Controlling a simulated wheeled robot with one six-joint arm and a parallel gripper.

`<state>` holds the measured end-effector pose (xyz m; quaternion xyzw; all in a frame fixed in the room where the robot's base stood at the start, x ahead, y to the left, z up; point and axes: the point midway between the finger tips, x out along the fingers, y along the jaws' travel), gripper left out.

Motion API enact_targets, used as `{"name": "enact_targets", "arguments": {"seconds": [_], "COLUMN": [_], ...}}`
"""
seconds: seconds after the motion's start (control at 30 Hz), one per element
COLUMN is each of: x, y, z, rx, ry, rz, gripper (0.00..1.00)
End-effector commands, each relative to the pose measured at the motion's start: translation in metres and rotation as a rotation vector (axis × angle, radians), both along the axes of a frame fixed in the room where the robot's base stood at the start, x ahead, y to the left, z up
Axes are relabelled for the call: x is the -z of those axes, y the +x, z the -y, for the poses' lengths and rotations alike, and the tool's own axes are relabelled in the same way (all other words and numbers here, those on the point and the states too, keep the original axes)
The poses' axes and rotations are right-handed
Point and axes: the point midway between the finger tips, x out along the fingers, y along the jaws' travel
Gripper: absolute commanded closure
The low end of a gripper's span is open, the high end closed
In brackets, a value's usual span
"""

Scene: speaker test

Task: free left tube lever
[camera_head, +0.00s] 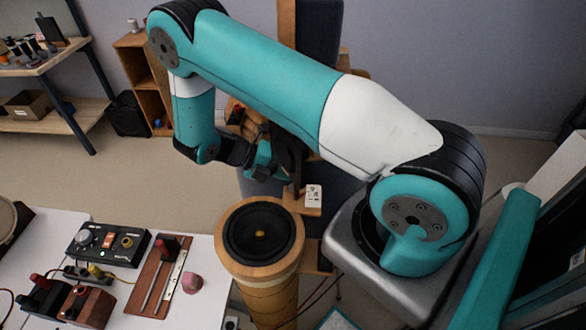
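A round black speaker (259,232) lies face up in the wooden top of an upright tube (268,293). My gripper (262,172) is behind the speaker, near a dark upright part in front of the grey panel. Its fingers are small, dark and partly hidden, so I cannot tell whether they are open or shut. I cannot make out the left tube lever. It may be hidden behind the speaker top or my arm.
A white table (205,257) at the lower left bears a black control box (107,244), a brown slide board (155,278), a pink knob (192,283) and small terminal blocks. A small white plate (314,194) sits behind the speaker. Floor is clear behind the table.

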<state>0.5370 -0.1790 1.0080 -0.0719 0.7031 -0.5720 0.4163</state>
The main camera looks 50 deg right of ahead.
Motion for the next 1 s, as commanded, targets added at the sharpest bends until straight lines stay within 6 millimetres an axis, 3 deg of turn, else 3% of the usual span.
{"name": "enact_targets", "arguments": {"seconds": [1.0], "x": [-0.0001], "y": [-0.004], "z": [0.0078], "rx": [-0.013], "ry": [-0.001], "rz": [-0.003], "gripper": [1.0]}}
